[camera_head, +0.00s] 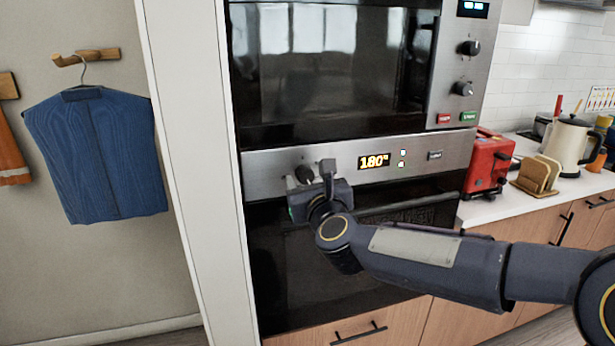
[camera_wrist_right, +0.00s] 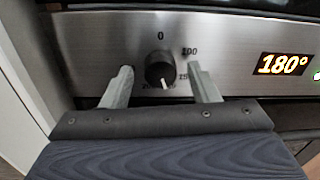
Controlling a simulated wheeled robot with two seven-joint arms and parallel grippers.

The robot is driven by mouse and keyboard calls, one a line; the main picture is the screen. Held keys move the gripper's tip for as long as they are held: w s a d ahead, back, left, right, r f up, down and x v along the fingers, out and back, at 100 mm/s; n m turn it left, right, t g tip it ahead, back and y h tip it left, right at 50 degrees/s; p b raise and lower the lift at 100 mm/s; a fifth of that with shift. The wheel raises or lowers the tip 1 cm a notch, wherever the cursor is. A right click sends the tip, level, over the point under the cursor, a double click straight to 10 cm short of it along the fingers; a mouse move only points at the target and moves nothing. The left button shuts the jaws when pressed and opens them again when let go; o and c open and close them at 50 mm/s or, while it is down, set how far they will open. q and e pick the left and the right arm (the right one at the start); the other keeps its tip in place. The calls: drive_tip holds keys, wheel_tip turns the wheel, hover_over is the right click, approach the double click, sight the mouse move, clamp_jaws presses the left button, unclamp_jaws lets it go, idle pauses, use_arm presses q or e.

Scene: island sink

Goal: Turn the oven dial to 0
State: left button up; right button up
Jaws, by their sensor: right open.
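The oven dial (camera_wrist_right: 159,69) is a round black knob on the steel panel, marked 0 at the top, with further numbers at right partly hidden. Its white pointer mark faces down and slightly right, away from the 0. The oven display (camera_head: 374,161) reads 180° and also shows in the right wrist view (camera_wrist_right: 285,64). My right gripper (camera_head: 309,176) is open at the panel. In the right wrist view its two fingers (camera_wrist_right: 160,76) stand left and right of the dial, with gaps on both sides. My left gripper is not in view.
The oven door handle (camera_head: 410,209) runs below the panel. Above is a microwave-like unit (camera_head: 460,75) with two knobs. A red toaster (camera_head: 487,160), toast rack (camera_head: 537,175) and kettle (camera_head: 568,143) stand on the right counter. A white side panel (camera_head: 195,150) borders the oven at left.

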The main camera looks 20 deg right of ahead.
drive_tip(key=shift+w, duration=0.2)
drive_tip(key=shift+c, duration=0.3)
drive_tip(key=c, duration=0.9)
